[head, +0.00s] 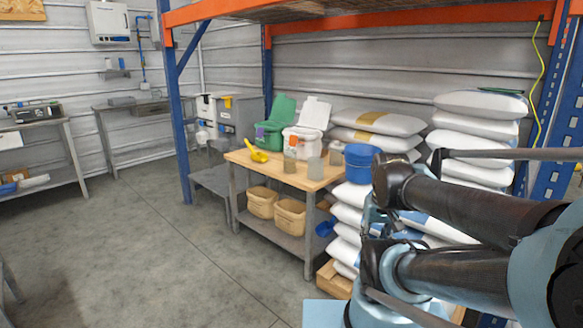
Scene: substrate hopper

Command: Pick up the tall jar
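Several small greyish see-through jars stand close together on the wooden top of a workbench (262,172). One jar (290,162) is at the left, one (315,168) at the front, and one (336,156) behind to the right. They look close in height at this distance, so I cannot tell for sure which is the tall jar. My arm is folded in the right foreground, well apart from the jars. My gripper cannot be made out clearly among the dark arm links, and its opening is not readable.
A yellow scoop (256,153), a green lidded bin (274,132), a white bin (300,142) and a blue tub (361,163) share the bench. Tan bins (262,202) sit below. Stacked white sacks (349,217) flank its right. Floor (150,250) at left is open.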

